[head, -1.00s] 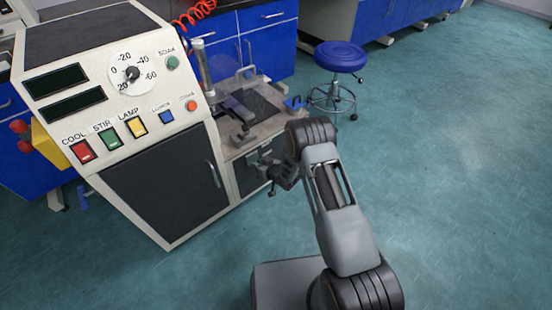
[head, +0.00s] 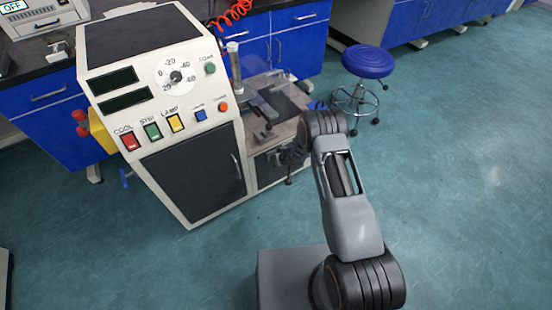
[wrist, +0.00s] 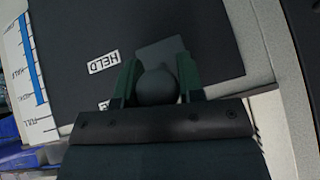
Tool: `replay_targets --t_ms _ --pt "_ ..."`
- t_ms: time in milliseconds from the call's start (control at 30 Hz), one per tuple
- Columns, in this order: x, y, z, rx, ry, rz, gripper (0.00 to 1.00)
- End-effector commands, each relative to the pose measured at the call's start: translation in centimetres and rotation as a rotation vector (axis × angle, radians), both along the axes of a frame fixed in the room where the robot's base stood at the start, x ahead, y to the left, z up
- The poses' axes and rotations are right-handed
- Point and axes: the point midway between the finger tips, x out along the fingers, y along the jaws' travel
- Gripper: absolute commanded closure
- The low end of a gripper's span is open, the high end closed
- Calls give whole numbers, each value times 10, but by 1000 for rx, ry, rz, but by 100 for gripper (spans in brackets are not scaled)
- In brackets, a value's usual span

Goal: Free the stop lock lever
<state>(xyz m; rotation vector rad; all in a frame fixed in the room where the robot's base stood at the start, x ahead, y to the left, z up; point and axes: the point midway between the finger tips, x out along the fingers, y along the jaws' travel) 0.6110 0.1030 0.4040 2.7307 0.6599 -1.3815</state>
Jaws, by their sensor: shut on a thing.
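In the wrist view, a dark grey rounded knob (wrist: 157,88), which looks like the end of the stop lock lever, sits between the two green-edged fingers of my gripper (wrist: 157,76). The fingers are shut on it from both sides. A grey plate-like part shows just beyond the knob. A white label reading HELD (wrist: 103,62) lies on the dark panel to the left. A second label below it is mostly hidden by my gripper. In the head view, my gripper (head: 289,156) is at the machine's lower right section, small and partly hidden by my arm.
The cream machine (head: 190,190) with its dial and coloured buttons stands to the left of my arm. A blue stool (head: 367,62) stands behind to the right. Blue cabinets line the back. The floor on the right is open. A marked scale (wrist: 38,85) edges the dark panel.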

Motion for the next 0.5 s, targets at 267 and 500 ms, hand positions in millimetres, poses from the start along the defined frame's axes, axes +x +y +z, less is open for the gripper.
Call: replay_targets --t_ms 267,500 --pt "-1 0 -1 -3 5 2 100" --pt "-1 0 -1 -1 4 1 52"
